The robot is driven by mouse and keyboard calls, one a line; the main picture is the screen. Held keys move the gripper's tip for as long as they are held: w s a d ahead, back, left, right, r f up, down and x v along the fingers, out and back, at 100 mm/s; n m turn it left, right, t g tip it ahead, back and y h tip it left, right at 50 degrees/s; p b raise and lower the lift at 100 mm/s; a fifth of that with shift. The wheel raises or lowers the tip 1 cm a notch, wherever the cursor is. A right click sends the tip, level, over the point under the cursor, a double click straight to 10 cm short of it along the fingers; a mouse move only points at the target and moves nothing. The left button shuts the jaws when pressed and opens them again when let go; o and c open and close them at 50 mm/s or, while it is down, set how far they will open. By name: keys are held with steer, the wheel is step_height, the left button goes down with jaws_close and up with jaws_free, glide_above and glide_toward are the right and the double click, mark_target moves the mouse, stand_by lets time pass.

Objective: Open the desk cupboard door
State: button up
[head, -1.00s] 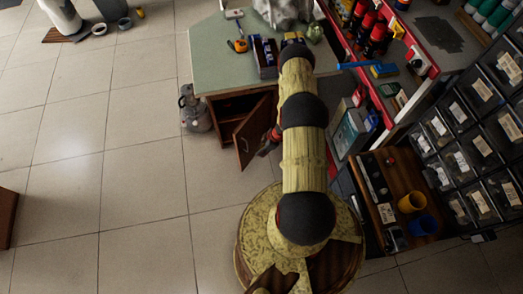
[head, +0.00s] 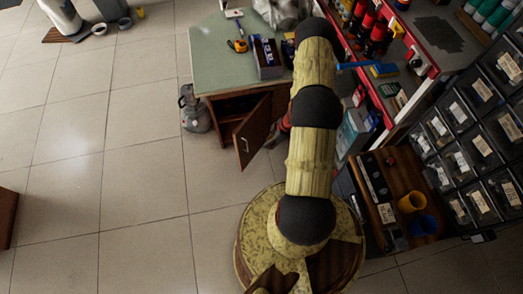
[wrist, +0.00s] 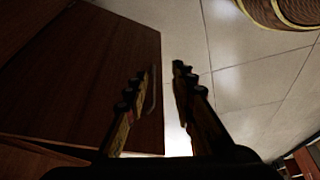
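The desk (head: 215,68) has a green top and a brown cupboard below. Its cupboard door (head: 258,122) stands ajar, swung out from the front, with a dark opening (head: 232,103) beside it. A small pale handle (head: 244,146) is on the door. In the wrist view, the door (wrist: 105,60) fills the left half, and its curved handle (wrist: 151,95) shows by my left finger. My gripper (wrist: 163,78) is open, its fingers apart with nothing seen between them. In the head view my arm hides most of the gripper, to the right of the door.
A grey canister (head: 194,110) stands on the floor left of the desk. A red-edged shelf (head: 405,85) and a wooden unit with cups (head: 405,175) are on the right. The tiled floor (head: 130,190) left of the door is clear.

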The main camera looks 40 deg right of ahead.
steer(key=shift+s+d+r, duration=0.15)
steer(key=shift+s+r, duration=0.05)
steer(key=shift+r, duration=0.3)
